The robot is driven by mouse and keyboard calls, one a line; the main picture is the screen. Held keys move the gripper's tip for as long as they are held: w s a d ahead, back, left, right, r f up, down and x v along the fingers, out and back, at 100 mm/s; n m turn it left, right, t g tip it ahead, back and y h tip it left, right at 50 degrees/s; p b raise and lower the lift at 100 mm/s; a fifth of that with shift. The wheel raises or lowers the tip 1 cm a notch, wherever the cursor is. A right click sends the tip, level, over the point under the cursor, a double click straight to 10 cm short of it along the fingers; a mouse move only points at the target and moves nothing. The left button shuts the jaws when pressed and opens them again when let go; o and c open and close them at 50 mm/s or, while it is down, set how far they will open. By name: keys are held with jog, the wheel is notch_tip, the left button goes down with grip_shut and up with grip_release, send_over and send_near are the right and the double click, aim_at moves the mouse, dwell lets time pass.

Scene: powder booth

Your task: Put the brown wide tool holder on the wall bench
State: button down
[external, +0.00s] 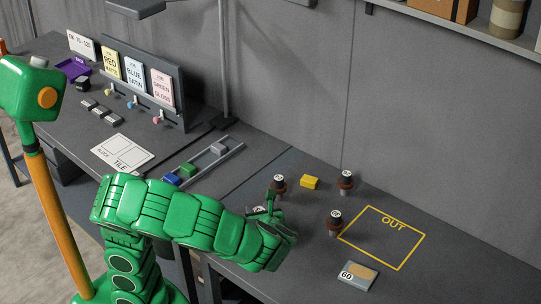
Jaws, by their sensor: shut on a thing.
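I cannot tell whether that holder touches the bench. The grey wall bench (455,268) runs along the wall.
A yellow block (310,182) lies between two holders. A yellow OUT outline (384,237) is empty. A card marked 60 (357,276) lies near the front edge. Left are a rail (232,152), a TILE card (122,153) and a sign rack (170,112). A shelf (480,34) hangs above.

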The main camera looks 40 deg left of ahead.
jog(key=w+a+n+g+y, duration=0.1)
jog(key=w+a, duration=0.4)
jog(key=a, duration=0.4)
jog(key=w+a+n+g, duration=0.1)
jog(key=w+a+g, duration=0.1)
jog(key=w+a, duration=0.45)
jog(key=w+a+n+g+y, duration=0.1)
jog(key=w+a+n, duration=0.15)
jog(key=a, duration=0.75)
jog(key=s+a+n+g, duration=0.1)
jog(key=s+a+g, duration=0.15)
jog(key=a, duration=1.25)
jog(key=s+a+n+g, duration=0.15)
jog(key=s+a, duration=0.25)
jog(key=a, duration=1.2)
jog(key=shift+w+a+f, duration=1.45)
jog(key=shift+w+f, duration=0.4)
jog(key=shift+f, duration=0.3)
jog(key=shift+w+a+f, duration=1.4)
jog(key=shift+w+f, duration=0.5)
jog(key=shift+f, duration=0.25)
jog(key=shift+w+a+f, duration=1.45)
jog(key=shift+w+f, duration=0.4)
jog(key=shift+f, duration=0.3)
jog(key=shift+f, duration=0.1)
